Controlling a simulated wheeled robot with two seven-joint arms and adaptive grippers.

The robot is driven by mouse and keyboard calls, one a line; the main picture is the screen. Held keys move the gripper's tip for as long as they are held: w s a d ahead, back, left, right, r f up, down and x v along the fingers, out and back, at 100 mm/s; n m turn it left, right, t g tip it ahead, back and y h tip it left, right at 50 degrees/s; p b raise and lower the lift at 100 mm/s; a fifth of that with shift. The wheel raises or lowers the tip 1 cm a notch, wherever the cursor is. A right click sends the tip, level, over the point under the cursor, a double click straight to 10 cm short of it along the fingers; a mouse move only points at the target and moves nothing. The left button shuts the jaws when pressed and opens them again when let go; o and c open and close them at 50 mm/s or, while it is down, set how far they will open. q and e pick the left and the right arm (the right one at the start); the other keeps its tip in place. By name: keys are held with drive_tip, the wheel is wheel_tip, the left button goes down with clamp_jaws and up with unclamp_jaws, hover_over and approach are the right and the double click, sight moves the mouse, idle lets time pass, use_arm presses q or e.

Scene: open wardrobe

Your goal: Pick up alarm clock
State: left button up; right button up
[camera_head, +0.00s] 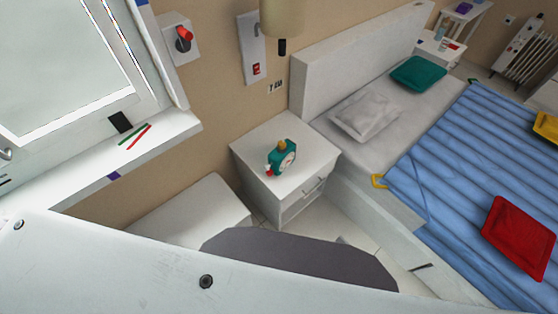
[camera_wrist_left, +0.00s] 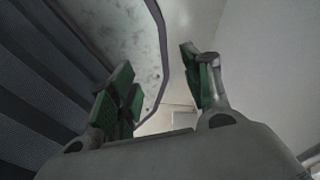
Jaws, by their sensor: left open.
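The alarm clock (camera_head: 284,158) is teal with a pale round face and a yellowish top. In the head view it stands on top of the white bedside cabinet (camera_head: 310,150), near its middle. A small red part shows at its lower left. My left gripper (camera_wrist_left: 156,62) shows only in the left wrist view. Its two fingers with green pads are spread apart, with nothing between them. The clock cannot be made out in the wrist view, and the head view shows no gripper. My right gripper is in neither view.
A bed with a blue striped cover (camera_head: 465,160), a grey pillow (camera_head: 365,115) and a red cushion (camera_head: 518,237) stands right of the cabinet. A low white box-like piece (camera_head: 195,213) is at its left. A window sill (camera_head: 130,150) is further left.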

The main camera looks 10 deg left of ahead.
use_arm(q)
drive_tip(key=shift+o, duration=0.2)
